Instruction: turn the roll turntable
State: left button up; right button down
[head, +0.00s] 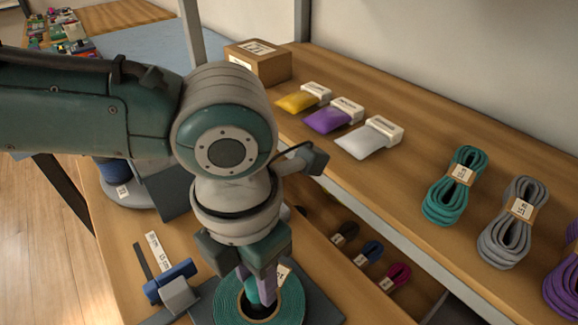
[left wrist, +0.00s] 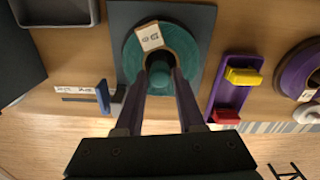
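The roll turntable is a dark square plate (left wrist: 201,20) bearing a teal cord roll (left wrist: 128,62) with a paper label. In the head view the teal roll (head: 230,304) sits low, partly behind my left arm. In the head view my left gripper (head: 258,298) also reaches into the roll's core. My right gripper is not in view.
Left of the roll lies a blue and grey tool (head: 172,286) beside a white label strip. A purple tray (left wrist: 222,92) with yellow and red pieces is right of the roll in the wrist view. Teal coiled cord (head: 455,186) and other coils lie on the raised shelf (head: 400,185).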

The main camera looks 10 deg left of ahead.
pick_arm(q)
jog(key=o, duration=0.3)
jog(key=shift+o, duration=0.2)
notch_tip(320, 180, up, 10)
jog(key=p, duration=0.1)
dwell(0.5)
